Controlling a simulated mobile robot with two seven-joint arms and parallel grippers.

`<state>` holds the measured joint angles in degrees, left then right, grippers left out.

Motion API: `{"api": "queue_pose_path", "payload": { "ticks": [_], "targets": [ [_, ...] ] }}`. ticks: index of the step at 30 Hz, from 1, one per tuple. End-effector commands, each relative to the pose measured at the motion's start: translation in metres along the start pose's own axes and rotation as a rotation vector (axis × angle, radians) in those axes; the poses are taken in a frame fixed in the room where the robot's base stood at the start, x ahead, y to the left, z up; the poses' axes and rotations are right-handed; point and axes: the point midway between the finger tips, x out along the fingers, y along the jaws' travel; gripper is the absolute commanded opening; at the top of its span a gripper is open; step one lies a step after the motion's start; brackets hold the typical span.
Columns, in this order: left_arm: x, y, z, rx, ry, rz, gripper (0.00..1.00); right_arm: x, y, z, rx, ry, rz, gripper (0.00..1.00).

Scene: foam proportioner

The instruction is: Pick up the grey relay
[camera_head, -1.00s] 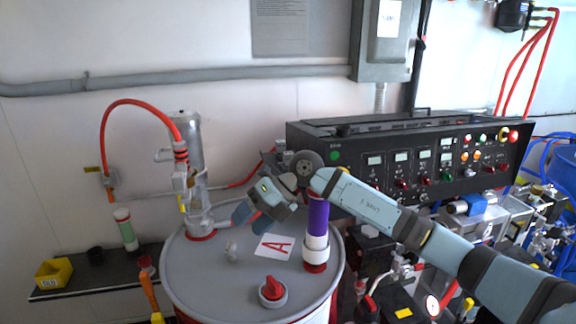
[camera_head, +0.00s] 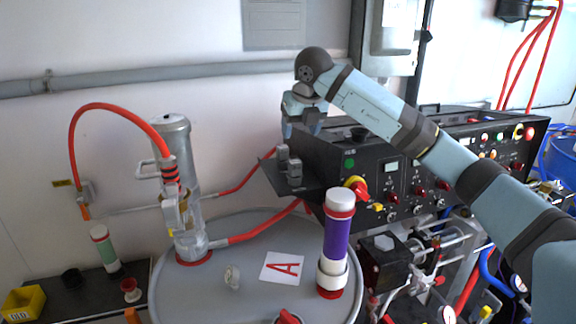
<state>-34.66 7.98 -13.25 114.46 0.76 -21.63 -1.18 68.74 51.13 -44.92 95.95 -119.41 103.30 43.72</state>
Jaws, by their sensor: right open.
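A small grey block that looks like the grey relay (camera_head: 294,172) stands on a black side shelf (camera_head: 272,179) at the left end of the black control panel. A second small dark grey piece (camera_head: 282,152) shows right beside it; I cannot tell whether the two are one part. My right gripper (camera_head: 302,130) is above the shelf, fingers pointing down, open and empty. It is above and slightly right of the grey block, apart from it in the picture. My left gripper is not in view.
The black control panel (camera_head: 366,170) is close on the right. The wall above the shelf is clear.

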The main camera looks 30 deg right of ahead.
Motion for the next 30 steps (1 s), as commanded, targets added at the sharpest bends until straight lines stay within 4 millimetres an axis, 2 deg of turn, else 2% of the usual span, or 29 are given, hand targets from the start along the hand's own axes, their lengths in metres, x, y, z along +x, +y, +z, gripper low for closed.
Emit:
{"api": "queue_pose_path", "payload": {
  "ticks": [6, 9, 17, 24, 30],
  "targets": [
    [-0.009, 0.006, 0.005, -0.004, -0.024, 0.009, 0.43, 0.044, 0.000, -0.001, -0.002, 0.005, 0.000, 0.64],
    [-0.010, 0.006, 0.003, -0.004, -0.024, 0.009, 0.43, 0.059, 0.000, -0.001, -0.001, 0.003, 0.000, 0.64],
    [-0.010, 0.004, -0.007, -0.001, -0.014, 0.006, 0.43, 0.079, 0.000, -0.002, -0.001, 0.004, 0.000, 0.64],
    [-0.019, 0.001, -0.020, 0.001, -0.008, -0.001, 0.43, 0.114, 0.001, -0.005, -0.002, 0.003, 0.002, 0.64],
    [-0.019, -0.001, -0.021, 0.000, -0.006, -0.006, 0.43, 0.125, 0.001, -0.006, -0.003, 0.001, 0.002, 0.64]
  ]
}}
